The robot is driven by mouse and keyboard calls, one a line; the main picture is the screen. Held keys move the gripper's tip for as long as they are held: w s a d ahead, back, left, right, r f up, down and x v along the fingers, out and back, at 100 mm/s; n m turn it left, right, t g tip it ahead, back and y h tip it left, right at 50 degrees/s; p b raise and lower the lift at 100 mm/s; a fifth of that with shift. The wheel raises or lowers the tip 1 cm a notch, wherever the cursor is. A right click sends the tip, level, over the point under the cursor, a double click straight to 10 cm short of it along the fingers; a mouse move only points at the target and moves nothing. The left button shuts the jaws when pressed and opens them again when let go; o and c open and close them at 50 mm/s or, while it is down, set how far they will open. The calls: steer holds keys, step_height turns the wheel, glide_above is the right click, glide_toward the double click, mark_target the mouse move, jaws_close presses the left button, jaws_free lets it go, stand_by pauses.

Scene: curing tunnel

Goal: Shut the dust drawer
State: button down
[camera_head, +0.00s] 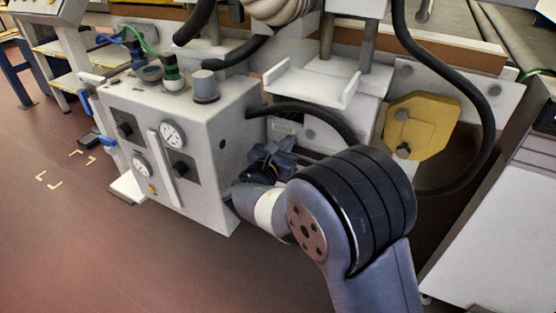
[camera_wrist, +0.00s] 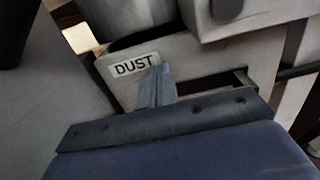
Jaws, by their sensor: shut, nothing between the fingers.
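The dust drawer's pale front (camera_wrist: 200,62) fills the middle of the wrist view and carries a white label reading DUST. A dark gap shows along its upper left edge, so it appears to stand partly out; how far I cannot tell. In the head view the drawer front (camera_head: 285,128) is low between the gauge box and the yellow plate, partly hidden by a hose and my arm. My gripper (camera_wrist: 158,72) is shut and empty, its fingertips just below the label. Whether they touch the front I cannot tell. In the head view my gripper (camera_head: 270,152) points toward the drawer.
A grey box with gauges (camera_head: 172,135) stands close to the left of my gripper. A black hose (camera_head: 300,108) crosses above the gripper. A yellow plate (camera_head: 420,125) is to the right. The brown floor (camera_head: 120,250) at left front is clear.

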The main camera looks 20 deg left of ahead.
mark_target(295, 133)
steer(key=shift+w, duration=0.75)
steer(key=shift+w+d, duration=0.1)
steer(key=shift+w, duration=0.1)
steer(key=w, duration=0.4)
steer(key=shift+d+p, duration=0.15)
steer(key=shift+p, duration=0.15)
steer(key=shift+r, duration=0.2)
